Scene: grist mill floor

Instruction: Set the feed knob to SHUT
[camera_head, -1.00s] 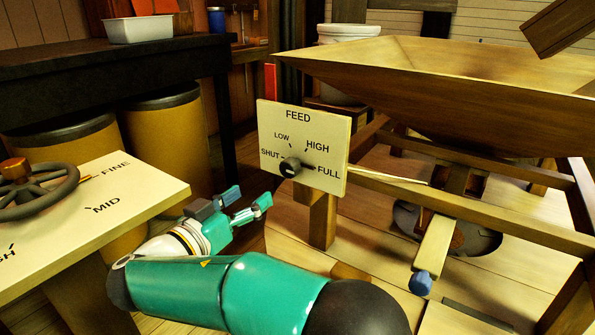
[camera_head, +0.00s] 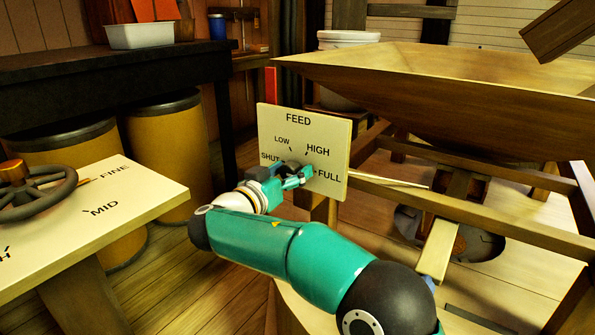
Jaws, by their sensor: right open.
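The feed knob (camera_head: 291,164) is small, dark and round, on a cream upright panel (camera_head: 333,137) marked FEED, with SHUT, LOW, HIGH and FULL around the knob. My right gripper (camera_head: 303,176) is at the panel, right in front of the knob, and hides its lower part. Its teal-tipped fingers are open. I cannot tell whether they are around the knob or touching it. The knob's pointer is not readable behind the fingers. My left gripper is not in view.
A wooden hopper (camera_head: 440,85) on a beam frame stands to the right of the panel. At left is a cream board (camera_head: 130,217) with a handwheel (camera_head: 35,190) and FINE and MID marks. Yellow drums (camera_head: 170,150) stand under a dark bench (camera_head: 120,70).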

